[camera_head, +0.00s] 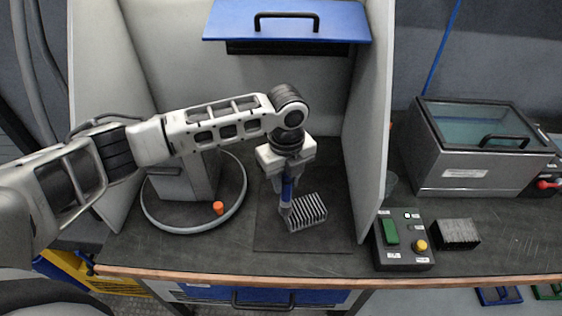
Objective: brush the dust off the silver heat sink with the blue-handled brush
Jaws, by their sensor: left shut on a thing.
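The silver heat sink (308,212), a small block with fins, lies on a dark mat (270,238) inside a booth with pale side walls. My left gripper (287,178) points down over the mat and is shut on the blue-handled brush (287,191). The brush stands roughly upright, its lower end at the left side of the heat sink. I cannot tell whether the bristles touch it, and no dust can be made out. The gripper's fingers are partly hidden by the wrist. My right gripper is not in view.
A round turntable (158,222) with an orange knob (218,208) stands left of the mat. A control box (402,246), a dark finned block (458,234) and a grey lidded tank (478,160) are right of the booth wall (366,130). A blue hood (287,22) hangs above.

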